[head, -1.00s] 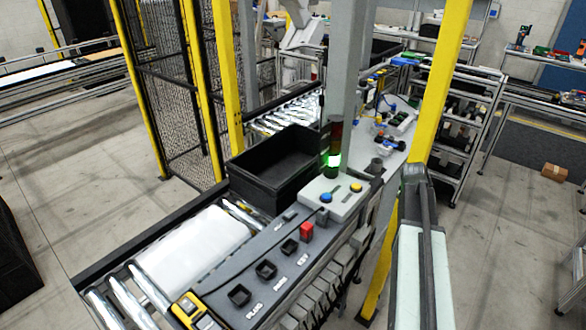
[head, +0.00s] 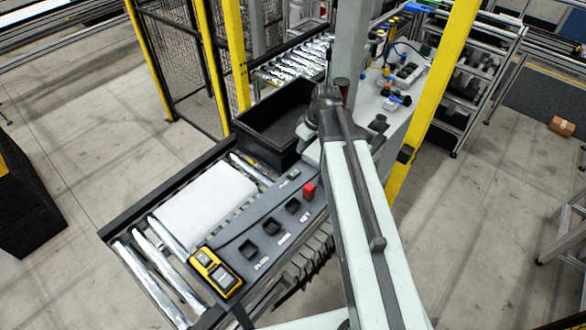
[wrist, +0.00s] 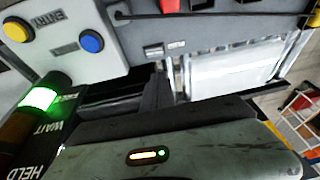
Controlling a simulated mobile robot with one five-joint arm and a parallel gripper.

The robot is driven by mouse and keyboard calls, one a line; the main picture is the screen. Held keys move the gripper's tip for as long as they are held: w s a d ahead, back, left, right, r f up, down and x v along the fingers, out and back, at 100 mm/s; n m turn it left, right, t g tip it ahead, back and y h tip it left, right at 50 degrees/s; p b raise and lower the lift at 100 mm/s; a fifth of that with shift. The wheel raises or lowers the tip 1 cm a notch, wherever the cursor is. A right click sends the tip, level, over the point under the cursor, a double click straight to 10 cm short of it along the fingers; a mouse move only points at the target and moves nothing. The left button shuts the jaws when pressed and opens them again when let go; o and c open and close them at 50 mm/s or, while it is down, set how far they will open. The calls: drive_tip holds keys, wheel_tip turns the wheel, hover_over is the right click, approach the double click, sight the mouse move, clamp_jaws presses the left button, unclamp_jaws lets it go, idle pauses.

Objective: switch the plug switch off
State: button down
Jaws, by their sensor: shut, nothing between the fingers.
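A white strip with dark plugs (head: 405,74) lies on the far grey bench in the head view. I cannot make out a switch on it or its setting. My gripper (wrist: 158,92) shows in the wrist view as dark fingers, shut and empty. It is over the console near the light grey button box (wrist: 88,60), which carries a yellow button (wrist: 18,30) and a blue button (wrist: 91,42). In the head view my arm hides the gripper and most of the button box.
A black bin (head: 270,125) stands on the conveyor beyond the console. A lit green lamp (wrist: 40,98) stands close to my gripper. A yellow post (head: 432,100) rises right of my arm.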

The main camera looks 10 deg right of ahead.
sight(293, 174)
drive_tip(key=b+x, duration=0.9)
drive_tip(key=s+b+x, duration=0.1)
drive_tip(key=b+x, duration=0.3)
drive_tip(key=x, duration=0.1)
drive_tip(key=shift+s+d+f+b, duration=0.15)
drive_tip(key=shift+d+b, duration=0.2)
drive_tip(key=shift+d, duration=0.05)
